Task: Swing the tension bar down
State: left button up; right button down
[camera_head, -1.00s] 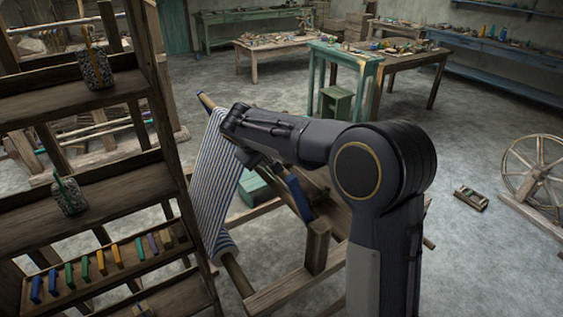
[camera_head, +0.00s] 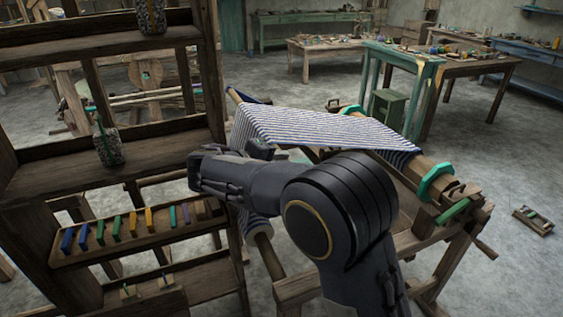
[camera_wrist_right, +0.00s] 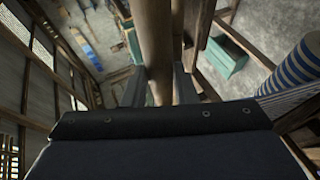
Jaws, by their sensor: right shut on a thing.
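In the right wrist view a round wooden bar (camera_wrist_right: 153,40), which I take for the tension bar, runs between the fingers of my right gripper (camera_wrist_right: 158,90), which is shut on it. In the head view the right gripper (camera_head: 262,150) is mostly hidden by my wrist, at the loom's left side beside the striped cloth (camera_head: 310,128). The blue-and-white cloth stretches across the loom's top and hangs down at its left end. It also shows at the right of the wrist view (camera_wrist_right: 295,80). My left gripper is not in view.
A wooden shelf (camera_head: 150,127) with colored shuttles stands close at the left of my right arm. The loom's beam with a teal ring (camera_head: 437,180) lies to the right.

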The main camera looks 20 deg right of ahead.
jog(key=shift+a+f, duration=0.1)
jog(key=shift+f, duration=0.15)
jog(key=c, duration=1.2)
grip_release()
jog(key=shift+o, duration=0.2)
jog(key=v, duration=0.8)
